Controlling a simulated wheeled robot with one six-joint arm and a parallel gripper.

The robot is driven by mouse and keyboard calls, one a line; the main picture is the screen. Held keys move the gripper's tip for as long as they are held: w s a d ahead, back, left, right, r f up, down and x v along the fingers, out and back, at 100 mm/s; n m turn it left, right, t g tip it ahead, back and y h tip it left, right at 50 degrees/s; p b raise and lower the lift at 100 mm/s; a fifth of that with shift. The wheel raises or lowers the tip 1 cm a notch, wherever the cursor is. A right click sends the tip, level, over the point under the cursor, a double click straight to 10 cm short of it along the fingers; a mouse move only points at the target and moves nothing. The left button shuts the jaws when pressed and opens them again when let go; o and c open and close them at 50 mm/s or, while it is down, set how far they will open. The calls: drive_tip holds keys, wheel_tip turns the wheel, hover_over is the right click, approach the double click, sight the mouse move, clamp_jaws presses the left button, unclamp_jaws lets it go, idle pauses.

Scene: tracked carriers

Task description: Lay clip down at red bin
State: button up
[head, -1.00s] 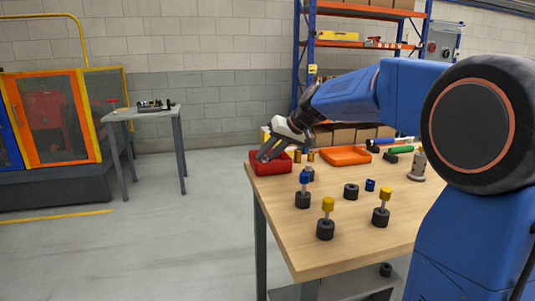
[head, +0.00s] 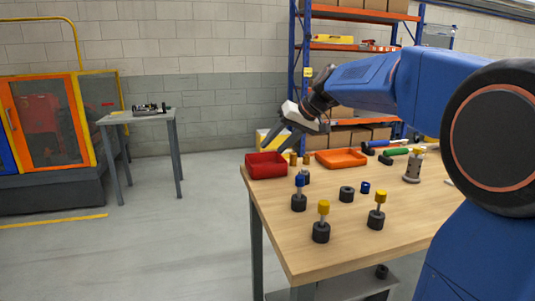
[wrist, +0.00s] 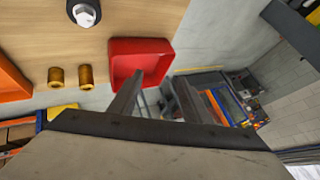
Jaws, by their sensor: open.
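The red bin (head: 267,171) stands at the far left corner of the wooden table. In the wrist view the red bin (wrist: 153,46) shows from above, and one finger covers part of its inside. I cannot make out a clip in the bin or between the fingers.
An orange tray (head: 341,159) and small brass cylinders (head: 293,159) stand right of the bin. A grey side table (head: 141,117) stands apart at the left, with open floor between.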

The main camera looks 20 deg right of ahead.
drive_tip(key=v, duration=1)
idle(0.3)
